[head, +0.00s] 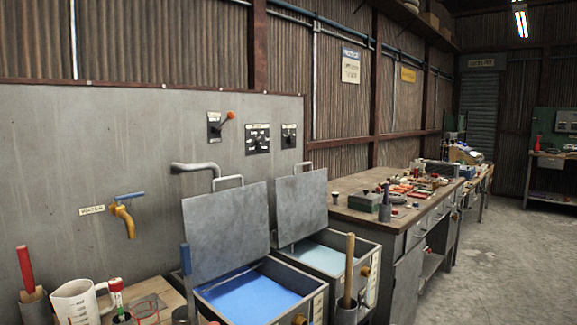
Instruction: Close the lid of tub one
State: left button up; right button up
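Two metal tubs stand side by side against the grey panel. The nearer tub (287,269) holds bright blue liquid, and its grey lid (225,235) stands raised at the back. The farther tub (362,251) holds pale blue-green liquid, and its lid (302,208) is also raised. Each lid has a bar handle at its top edge. I cannot read a number on either tub, so I cannot tell which is tub one. Neither of my grippers is in view.
A white measuring jug (80,303), a red-handled tool (25,268) and red-framed glasses (145,309) are at the lower left. A wooden handle (349,266) rises before the tubs. A yellow tap (124,220) is on the panel. A cluttered workbench (408,220) stands right; floor beyond is clear.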

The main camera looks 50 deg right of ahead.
aim_at(301, 200)
jog(key=l+u, duration=0.15)
jog(key=l, duration=0.35)
jog(key=k+l+u, duration=0.1)
jog(key=l, duration=0.4)
jog(key=k+l+u, duration=0.15)
jog(key=l, duration=0.4)
jog(key=k+l, duration=0.1)
jog(key=l, duration=0.8)
jog(key=k+l, duration=0.15)
jog(key=l, duration=0.8)
jog(key=k+l, duration=0.15)
jog(key=l, duration=0.3)
jog(key=i+u, duration=0.05)
